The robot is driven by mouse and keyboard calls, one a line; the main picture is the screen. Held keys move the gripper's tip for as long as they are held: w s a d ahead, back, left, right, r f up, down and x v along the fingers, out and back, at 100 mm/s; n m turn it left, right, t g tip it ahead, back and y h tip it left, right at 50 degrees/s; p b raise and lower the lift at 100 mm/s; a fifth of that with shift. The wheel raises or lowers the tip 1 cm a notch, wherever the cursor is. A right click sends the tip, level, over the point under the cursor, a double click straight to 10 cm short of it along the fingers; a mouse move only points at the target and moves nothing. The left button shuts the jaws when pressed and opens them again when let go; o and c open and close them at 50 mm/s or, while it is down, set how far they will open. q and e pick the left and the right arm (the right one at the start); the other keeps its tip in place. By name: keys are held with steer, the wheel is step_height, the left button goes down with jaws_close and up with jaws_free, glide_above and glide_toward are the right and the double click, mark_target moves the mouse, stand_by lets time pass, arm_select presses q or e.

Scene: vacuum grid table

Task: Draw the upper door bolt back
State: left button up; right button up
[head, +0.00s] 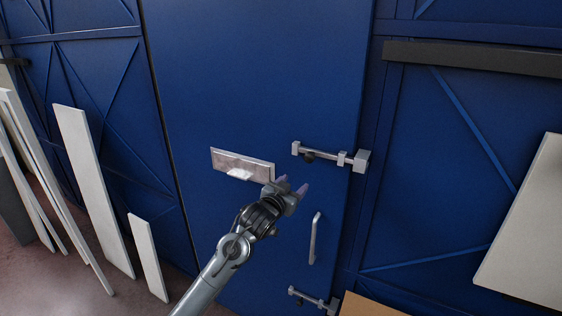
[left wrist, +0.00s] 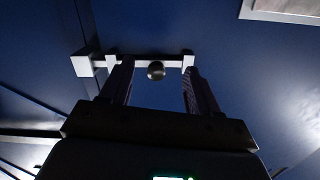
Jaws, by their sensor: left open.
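The upper door bolt (head: 328,154) is a grey metal bar with a dark round knob (head: 309,157), mounted on the blue door (head: 255,70) near its right edge. Its right end sits in a block (head: 361,161) on the frame side. My left gripper (head: 293,183) is open and empty, just below and left of the knob. In the left wrist view the bolt (left wrist: 138,61) runs across beyond my open left gripper (left wrist: 160,78). The knob (left wrist: 156,71) appears between the two fingers there, apart from both. My right gripper is not in view.
A metal letter plate (head: 243,165) is left of my gripper, and a vertical handle (head: 315,238) is below right. A lower bolt (head: 313,300) is near the bottom. Pale boards (head: 92,185) lean at left; a pale panel (head: 525,230) stands at right.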

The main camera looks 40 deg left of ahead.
arm_select(q)
steer(key=t, duration=0.1)
glide_toward(308, 159)
steer(key=p+x, duration=0.1)
steer(key=x, duration=0.8)
steer(key=shift+r+p, duration=0.1)
steer(key=shift+p, duration=0.3)
steer(key=shift+x, duration=0.9)
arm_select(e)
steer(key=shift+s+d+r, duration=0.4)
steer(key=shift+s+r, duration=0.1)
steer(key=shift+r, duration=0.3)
arm_select(q)
steer(key=shift+c, duration=0.2)
jaws_close()
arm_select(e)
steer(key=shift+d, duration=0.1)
